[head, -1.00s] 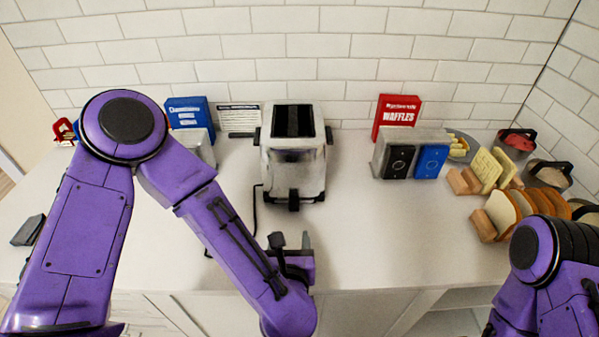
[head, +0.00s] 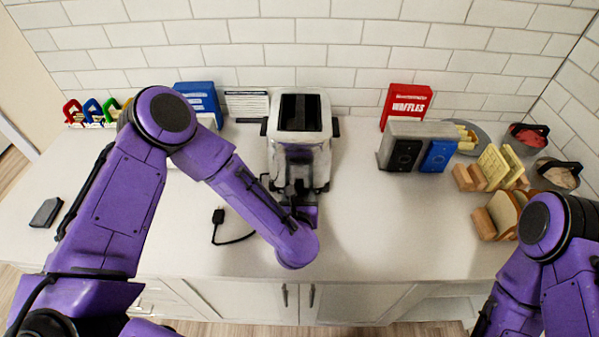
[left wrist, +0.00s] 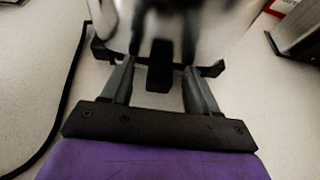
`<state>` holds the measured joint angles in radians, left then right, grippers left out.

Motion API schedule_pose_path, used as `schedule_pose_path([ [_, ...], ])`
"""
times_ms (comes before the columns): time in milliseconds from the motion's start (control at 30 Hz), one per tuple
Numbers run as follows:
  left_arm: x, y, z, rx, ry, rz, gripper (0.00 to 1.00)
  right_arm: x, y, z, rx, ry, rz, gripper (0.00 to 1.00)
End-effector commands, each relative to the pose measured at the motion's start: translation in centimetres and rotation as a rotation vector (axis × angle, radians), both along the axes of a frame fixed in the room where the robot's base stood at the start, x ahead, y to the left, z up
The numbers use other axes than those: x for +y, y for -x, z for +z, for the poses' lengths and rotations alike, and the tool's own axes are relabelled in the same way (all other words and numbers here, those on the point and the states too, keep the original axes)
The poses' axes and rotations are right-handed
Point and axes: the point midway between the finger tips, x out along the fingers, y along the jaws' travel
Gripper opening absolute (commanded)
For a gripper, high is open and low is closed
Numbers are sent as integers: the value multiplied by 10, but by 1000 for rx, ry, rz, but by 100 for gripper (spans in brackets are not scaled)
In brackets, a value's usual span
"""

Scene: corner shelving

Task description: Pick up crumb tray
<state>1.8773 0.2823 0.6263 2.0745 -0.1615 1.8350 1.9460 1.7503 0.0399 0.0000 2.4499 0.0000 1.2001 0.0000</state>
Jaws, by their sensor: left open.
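The silver toaster (head: 300,150) stands at the back middle of the counter with dark slots on top. A black tab (left wrist: 159,68) sticks out low on its front in the left wrist view. I cannot tell whether it is the crumb tray's handle; no tray body shows. My left gripper (head: 297,190) is at the toaster's lower front. In the left wrist view its fingers (left wrist: 157,70) are open, one on each side of the tab, with gaps between. In the head view the gripper is partly hidden by my own arm. My right gripper is out of view.
A black cord with a plug (head: 218,216) lies left of the toaster. A flat dark object (head: 46,212) lies at the counter's left. A grey box with black and blue panels (head: 415,145), a red waffles box (head: 405,103) and bread racks stand right. The counter's middle right is clear.

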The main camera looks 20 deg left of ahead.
Motion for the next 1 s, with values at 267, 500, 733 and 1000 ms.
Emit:
schedule_pose_path([
  [267, 0, 0, 0, 0, 0, 0, 8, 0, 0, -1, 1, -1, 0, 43],
  [500, 0, 0, 0, 0, 0, 0, 0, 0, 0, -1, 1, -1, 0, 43],
  [733, 0, 0, 1, -2, 1, 1, 0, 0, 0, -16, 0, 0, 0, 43],
  [1000, -17, 53, 0, 0, 0, -8, 0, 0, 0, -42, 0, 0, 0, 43],
])
